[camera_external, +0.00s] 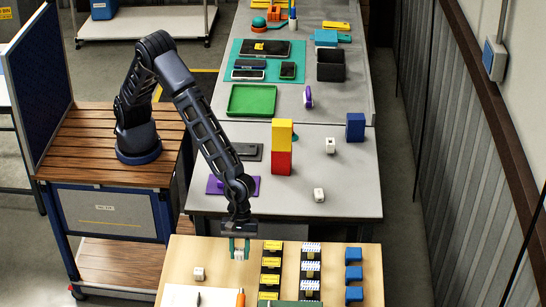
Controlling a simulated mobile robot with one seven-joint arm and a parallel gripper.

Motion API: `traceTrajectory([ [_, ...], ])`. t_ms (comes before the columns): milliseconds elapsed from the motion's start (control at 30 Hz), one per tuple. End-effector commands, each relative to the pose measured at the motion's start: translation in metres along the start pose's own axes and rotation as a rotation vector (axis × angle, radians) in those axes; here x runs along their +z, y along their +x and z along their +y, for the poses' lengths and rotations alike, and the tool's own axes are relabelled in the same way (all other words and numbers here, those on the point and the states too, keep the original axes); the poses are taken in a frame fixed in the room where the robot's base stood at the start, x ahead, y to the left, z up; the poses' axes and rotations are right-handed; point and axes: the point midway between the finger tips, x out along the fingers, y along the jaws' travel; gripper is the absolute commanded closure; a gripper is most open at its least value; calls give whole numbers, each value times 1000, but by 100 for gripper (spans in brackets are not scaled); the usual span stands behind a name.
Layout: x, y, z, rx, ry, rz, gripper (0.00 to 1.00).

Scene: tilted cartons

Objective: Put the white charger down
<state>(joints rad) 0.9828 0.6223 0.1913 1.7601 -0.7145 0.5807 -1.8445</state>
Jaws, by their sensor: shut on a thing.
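My gripper (239,246) is at the near end of my arm, low over the light wooden table (222,266) at the bottom of the view. A similar white block (198,273) sits on the same table to the left. Two more small white blocks stand on the grey table, one near its front (318,195) and one farther back (330,145).
Right of my gripper stand rows of black-and-yellow boxes (270,264), striped boxes (310,267) and blue blocks (353,273). A white paper (185,296) with a pen lies at front left. A yellow block (282,133) rests on a red block (281,162) behind. Bare wood lies around the gripper's left.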

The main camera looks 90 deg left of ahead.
Motion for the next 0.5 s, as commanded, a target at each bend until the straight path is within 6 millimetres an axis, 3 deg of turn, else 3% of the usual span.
traceTrajectory([
  [233, -20, 46, 0, -1, -2, 2, 93],
  [500, -27, 64, 0, 0, -1, 0, 93],
])
